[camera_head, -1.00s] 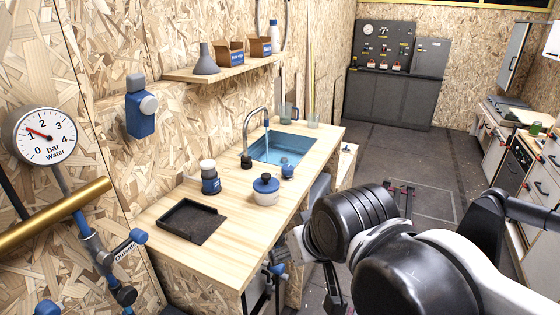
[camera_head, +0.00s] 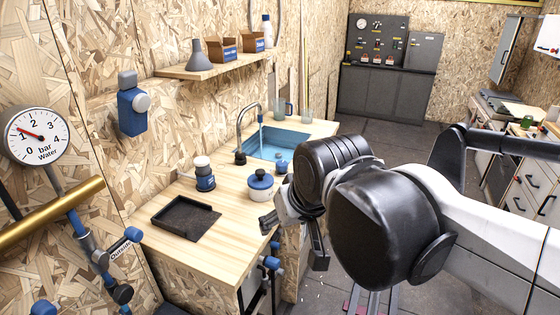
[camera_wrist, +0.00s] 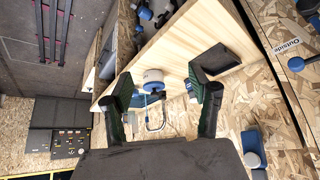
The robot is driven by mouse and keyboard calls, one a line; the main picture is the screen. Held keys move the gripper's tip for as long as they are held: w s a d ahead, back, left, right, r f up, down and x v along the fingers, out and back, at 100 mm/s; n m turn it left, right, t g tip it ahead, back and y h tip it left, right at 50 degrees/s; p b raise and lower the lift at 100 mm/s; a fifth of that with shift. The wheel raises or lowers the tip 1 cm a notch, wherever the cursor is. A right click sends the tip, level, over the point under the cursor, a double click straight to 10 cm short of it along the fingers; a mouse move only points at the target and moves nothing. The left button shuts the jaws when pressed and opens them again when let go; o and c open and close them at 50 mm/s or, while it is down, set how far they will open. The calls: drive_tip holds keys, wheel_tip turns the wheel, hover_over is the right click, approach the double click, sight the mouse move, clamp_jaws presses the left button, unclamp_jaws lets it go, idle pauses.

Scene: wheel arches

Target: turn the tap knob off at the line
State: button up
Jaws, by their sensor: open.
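A curved tap (camera_head: 240,140) stands at the sink, with blue water falling from it; it also shows in the wrist view (camera_wrist: 155,122). Blue knobs (camera_head: 272,262) sit on pipework below the counter's front edge; blue fittings also show at the top of the wrist view (camera_wrist: 145,13). I cannot tell which of these is the task's knob. My gripper (camera_head: 294,240) is by the front edge, right of the blue knobs and apart from them. In the wrist view its fingers (camera_wrist: 163,92) are spread, with nothing held.
The wooden counter (camera_head: 160,243) bears a black tray (camera_head: 184,217), a blue-lidded pot (camera_head: 260,187) and a blue-and-white container (camera_head: 204,175). At left are a water gauge (camera_head: 36,134) reading about 1 bar and an "Outside" valve (camera_head: 133,234).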

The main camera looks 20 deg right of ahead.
drive_tip(key=w+d+r+m+g+p, duration=0.1)
drive_tip(key=w+d+r, duration=0.1)
drive_tip(key=w+r, duration=0.35)
drive_tip(key=w+d+r+m+g+p, duration=0.1)
drive_tip(key=w+d+r, duration=0.1)
drive_tip(key=w, duration=0.6)
drive_tip(key=m+g+p, duration=0.4)
drive_tip(key=m+g, duration=0.1)
hover_over(282, 162)
wheel_tip(282, 162, down, 9)
wheel_tip(282, 162, down, 14)
drive_tip(key=shift+s+r+p, duration=0.1)
drive_tip(key=shift+p, duration=0.3)
drive_tip(key=shift+c, duration=0.3)
drive_tip(key=shift+n, duration=0.3)
drive_tip(key=c, duration=1.1)
